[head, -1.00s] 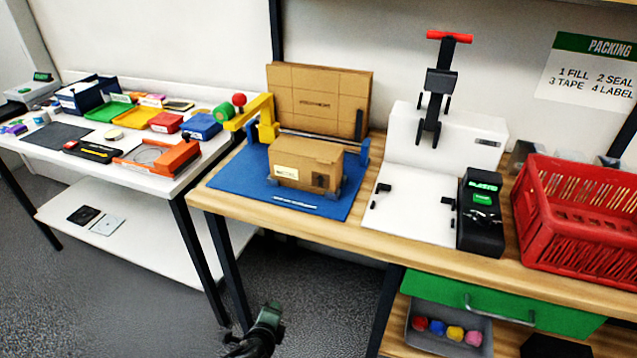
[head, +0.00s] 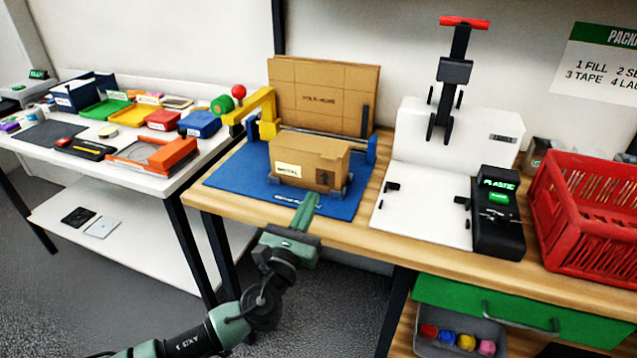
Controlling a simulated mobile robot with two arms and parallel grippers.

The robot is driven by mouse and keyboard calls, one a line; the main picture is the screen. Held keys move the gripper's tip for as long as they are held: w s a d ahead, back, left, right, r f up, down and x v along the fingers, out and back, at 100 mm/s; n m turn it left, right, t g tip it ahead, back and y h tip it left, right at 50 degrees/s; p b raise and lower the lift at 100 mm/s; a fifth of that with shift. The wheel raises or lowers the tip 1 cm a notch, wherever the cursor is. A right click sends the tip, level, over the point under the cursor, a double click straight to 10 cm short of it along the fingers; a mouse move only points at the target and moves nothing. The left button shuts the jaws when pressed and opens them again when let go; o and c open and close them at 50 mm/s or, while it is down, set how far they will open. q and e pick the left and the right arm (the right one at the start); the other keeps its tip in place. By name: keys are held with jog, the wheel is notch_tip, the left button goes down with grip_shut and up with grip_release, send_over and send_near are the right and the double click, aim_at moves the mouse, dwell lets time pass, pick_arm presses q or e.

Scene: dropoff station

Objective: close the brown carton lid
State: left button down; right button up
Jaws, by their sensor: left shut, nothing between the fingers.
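The brown carton (head: 303,170) stands on the blue mat (head: 228,187) on the wooden bench. Its top looks flat, with no raised flap that I can make out. My left gripper (head: 308,202) is in front of the carton, near the front edge of the mat. It is shut and empty, and its fingers point toward the carton's lower front. I cannot tell if the fingertips touch the mat. My right gripper is not in view.
A yellow arm with a red knob (head: 239,91) stands left of the carton. Flat brown board (head: 322,95) stands behind it. A white press base (head: 425,205), a black device (head: 497,215) and a red crate (head: 590,235) are to the right.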

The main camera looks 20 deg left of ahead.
pick_arm(q)
jog(key=p+x, duration=0.1)
jog(key=x, duration=0.8)
jog(key=shift+w, duration=0.3)
jog(key=r+p, duration=0.1)
jog(key=p, duration=0.1)
notch_tip(320, 180, up, 7)
jog(key=g+p, duration=0.3)
jog(key=p, duration=1.3)
send_over(329, 162)
jog(key=s, duration=0.2)
jog(key=shift+f, duration=0.1)
